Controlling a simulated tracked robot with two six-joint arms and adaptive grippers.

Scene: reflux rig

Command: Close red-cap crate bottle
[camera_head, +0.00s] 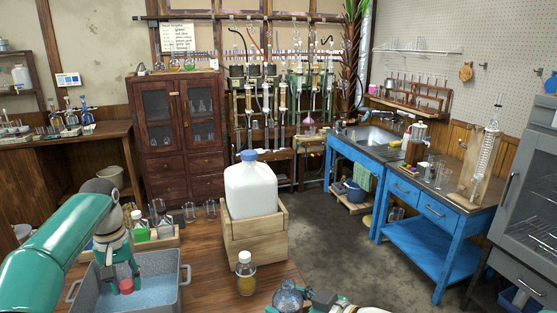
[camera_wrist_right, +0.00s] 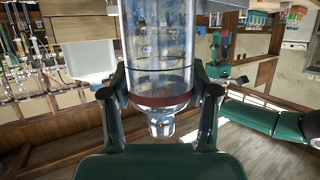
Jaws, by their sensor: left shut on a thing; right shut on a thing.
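My left gripper (camera_head: 122,280) points down over the grey tub and is shut on a small red cap (camera_head: 126,287). My right gripper shows at the bottom edge of the head view (camera_head: 312,302) and in the right wrist view (camera_wrist_right: 162,100). It is shut on a clear glass bottle (camera_wrist_right: 160,60), also visible in the head view (camera_head: 288,298). In the wrist view its narrow neck (camera_wrist_right: 161,125) extends between my fingers and shows no red cap. A low wooden crate (camera_head: 165,241) behind the tub holds a green bottle (camera_head: 138,231) and clear glassware.
The grey tub (camera_head: 183,283) holds blue liquid. A white jug with a blue cap (camera_head: 250,190) stands in a wooden box (camera_head: 256,240). A small amber bottle (camera_head: 246,275) stands before it on the wooden table. A blue bench (camera_head: 420,205) stands at the right.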

